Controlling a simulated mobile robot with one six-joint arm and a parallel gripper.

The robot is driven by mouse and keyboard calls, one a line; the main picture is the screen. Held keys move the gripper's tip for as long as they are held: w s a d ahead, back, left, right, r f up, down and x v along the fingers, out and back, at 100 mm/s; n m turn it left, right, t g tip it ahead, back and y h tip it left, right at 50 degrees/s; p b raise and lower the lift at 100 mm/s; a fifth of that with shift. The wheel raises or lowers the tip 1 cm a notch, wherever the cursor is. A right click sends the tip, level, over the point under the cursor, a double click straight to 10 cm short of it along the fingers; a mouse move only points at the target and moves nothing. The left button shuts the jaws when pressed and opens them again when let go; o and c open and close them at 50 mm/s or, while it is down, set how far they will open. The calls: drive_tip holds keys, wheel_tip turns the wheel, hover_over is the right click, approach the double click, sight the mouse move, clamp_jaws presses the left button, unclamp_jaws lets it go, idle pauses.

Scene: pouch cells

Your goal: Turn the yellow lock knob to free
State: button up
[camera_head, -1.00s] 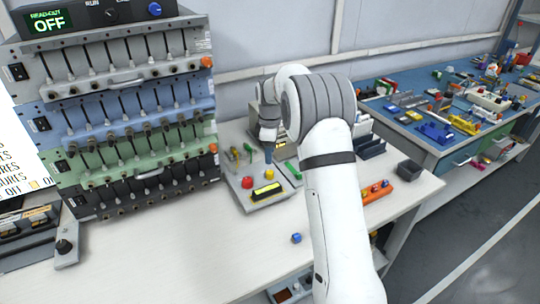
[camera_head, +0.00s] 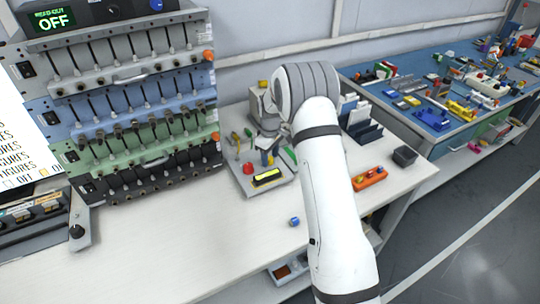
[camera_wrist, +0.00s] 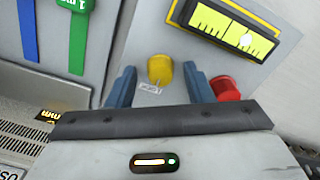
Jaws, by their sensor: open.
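My gripper (camera_wrist: 159,74) is open, with one blue finger on each side of the knob and a gap on both sides. Whether the fingers reach down to the knob's depth I cannot tell. In the head view the knob (camera_head: 271,160) is small and partly covered by my gripper (camera_head: 266,157) over the sloped grey console (camera_head: 247,185).
A red button (camera_wrist: 225,88) is close beside the right finger. A yellow gauge strip (camera_wrist: 228,28) lies beyond it. Green (camera_wrist: 77,40) and blue (camera_wrist: 28,30) levers are at the left. A small blue cube (camera_head: 294,221) lies on the white bench, whose front left is clear.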

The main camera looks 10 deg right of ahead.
sight(270, 158)
drive_tip(key=shift+f, duration=0.15)
drive_tip(key=shift+c, duration=0.5)
drive_tip(key=c, duration=0.9)
drive_tip(key=shift+m+b, duration=0.4)
drive_tip(key=shift+m, duration=0.2)
drive_tip(key=o, duration=1)
wheel_tip(270, 158, up, 8)
drive_tip(key=shift+f, duration=0.1)
